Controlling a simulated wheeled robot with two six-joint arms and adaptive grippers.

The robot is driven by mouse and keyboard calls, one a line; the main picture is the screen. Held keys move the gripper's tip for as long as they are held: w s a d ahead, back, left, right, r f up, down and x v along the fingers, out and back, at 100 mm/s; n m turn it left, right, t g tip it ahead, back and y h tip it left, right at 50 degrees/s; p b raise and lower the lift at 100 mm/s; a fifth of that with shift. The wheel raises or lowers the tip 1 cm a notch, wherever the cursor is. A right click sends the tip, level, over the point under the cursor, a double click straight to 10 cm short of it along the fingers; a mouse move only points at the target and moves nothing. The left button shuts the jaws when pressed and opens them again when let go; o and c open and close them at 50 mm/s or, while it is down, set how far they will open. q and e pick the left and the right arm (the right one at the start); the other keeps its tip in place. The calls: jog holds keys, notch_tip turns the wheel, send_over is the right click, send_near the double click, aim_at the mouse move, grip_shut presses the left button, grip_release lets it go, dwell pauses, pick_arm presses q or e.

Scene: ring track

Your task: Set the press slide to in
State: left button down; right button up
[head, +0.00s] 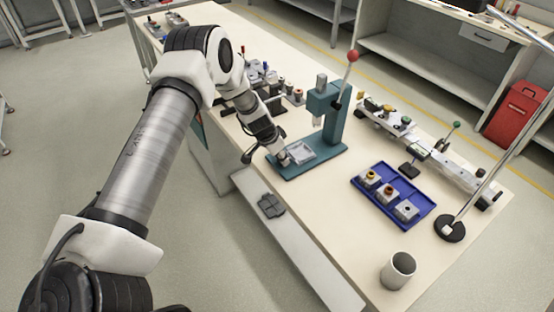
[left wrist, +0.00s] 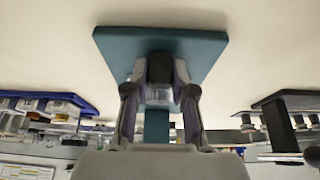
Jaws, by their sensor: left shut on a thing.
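The teal press (head: 335,120) stands on the bench with its red-knobbed lever (head: 352,56) raised. Its silver press slide (head: 299,151) lies on the teal base, on the side facing my left arm. My left gripper (head: 282,158) is at the near end of the slide, shut on its handle; the fingers hide most of the handle. In the left wrist view the teal base (left wrist: 205,48) shows beyond my left gripper (left wrist: 160,78), and the fingers cover much of the slide. My right gripper is not in view.
A blue tray (head: 420,216) with several small parts sits to the right. A grey cup (head: 398,270) and a lamp stand base (head: 450,228) are near the right edge. A track-like fixture (head: 430,155) lies behind the tray. Small tools stand left of the press.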

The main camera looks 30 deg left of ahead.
aim_at(299, 153)
pick_arm(q)
jog(key=w+d, duration=0.1)
jog(key=w, duration=0.2)
jog(key=w+d, duration=0.1)
jog(key=w, duration=0.1)
jog(key=shift+w+d+f+b, duration=0.15)
jog(key=shift+w+d+b, duration=0.15)
jog(key=shift+w, duration=0.05)
jog(key=shift+s+a, duration=0.1)
jog(key=shift+a, duration=0.15)
jog(key=shift+d+r, duration=0.15)
jog(key=shift+r, duration=0.05)
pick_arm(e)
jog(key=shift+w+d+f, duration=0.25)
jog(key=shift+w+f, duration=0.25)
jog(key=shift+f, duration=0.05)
pick_arm(q)
jog(key=c, duration=1)
grip_release()
jog(key=shift+o, duration=0.2)
jog(key=shift+w+f, duration=0.1)
jog(key=shift+w, duration=0.1)
jog(key=v, duration=1.2)
